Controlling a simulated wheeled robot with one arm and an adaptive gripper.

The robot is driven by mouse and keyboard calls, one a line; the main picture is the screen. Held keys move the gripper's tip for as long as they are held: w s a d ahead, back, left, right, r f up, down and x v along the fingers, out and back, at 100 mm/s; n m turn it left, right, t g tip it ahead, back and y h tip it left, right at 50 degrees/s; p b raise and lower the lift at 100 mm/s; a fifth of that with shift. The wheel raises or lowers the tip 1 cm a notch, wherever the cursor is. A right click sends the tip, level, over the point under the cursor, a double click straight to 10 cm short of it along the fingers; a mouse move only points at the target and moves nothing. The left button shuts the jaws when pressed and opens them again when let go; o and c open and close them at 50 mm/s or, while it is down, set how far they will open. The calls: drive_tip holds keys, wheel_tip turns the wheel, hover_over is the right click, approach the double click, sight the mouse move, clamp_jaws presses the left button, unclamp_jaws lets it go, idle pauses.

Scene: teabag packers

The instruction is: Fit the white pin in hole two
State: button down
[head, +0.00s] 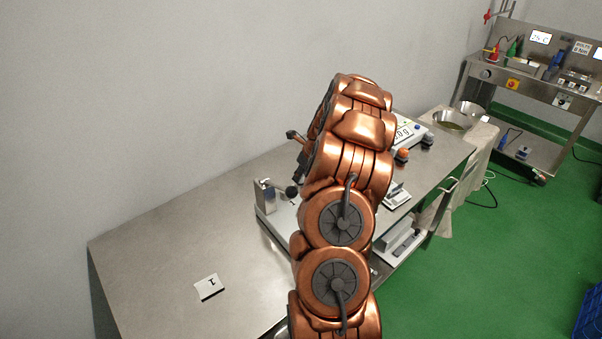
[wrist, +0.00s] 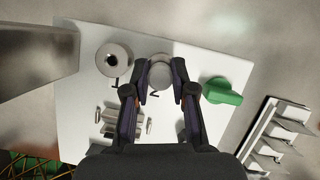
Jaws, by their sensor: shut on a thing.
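In the wrist view a white plate (wrist: 75,125) lies under my gripper (wrist: 160,84). The fingers are shut on a round pale grey-white piece (wrist: 160,70), which I take to be the white pin, seen from above. It is over the spot marked 2. The collar or hole two beneath it is hidden, so I cannot tell how deep the pin sits or whether it is in. A round grey collar with a dark centre (wrist: 113,60) stands to its left by the mark 1. In the head view my copper arm hides the gripper and pin.
A green knob (wrist: 221,91) stands right of the fingers and small metal pieces (wrist: 112,120) lie lower left on the plate. A metal block (wrist: 38,52) is at left, a slotted white rack (wrist: 272,135) at right. The steel table (head: 170,250) is mostly clear at left, with a card (head: 208,287).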

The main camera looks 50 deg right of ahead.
drive_tip(key=shift+f, duration=0.15)
drive_tip(key=c, duration=0.9)
unclamp_jaws()
drive_tip(key=v, duration=1.2)
